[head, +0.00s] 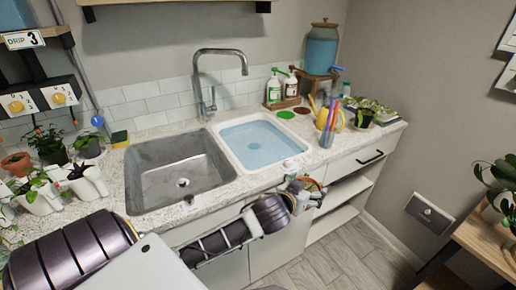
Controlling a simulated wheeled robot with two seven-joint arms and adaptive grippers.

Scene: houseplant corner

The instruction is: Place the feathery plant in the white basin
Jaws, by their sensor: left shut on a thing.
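The white basin (227,152) is set into the counter right of the metal sink, with light-blue water in it. My left gripper (310,194) is in front of the counter's edge, to the lower right of the basin and outside it. It is shut on a small, mostly hidden thing with an orange-brown part (307,182). I cannot tell whether this is the feathery plant. My right gripper is not in view.
The steel sink (160,172) and tap (201,85) are left of the basin. Soap bottles (273,88), a yellow watering can (322,118) and a leafy plant (364,116) stand behind and right. Several potted plants (88,182) crowd the left counter.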

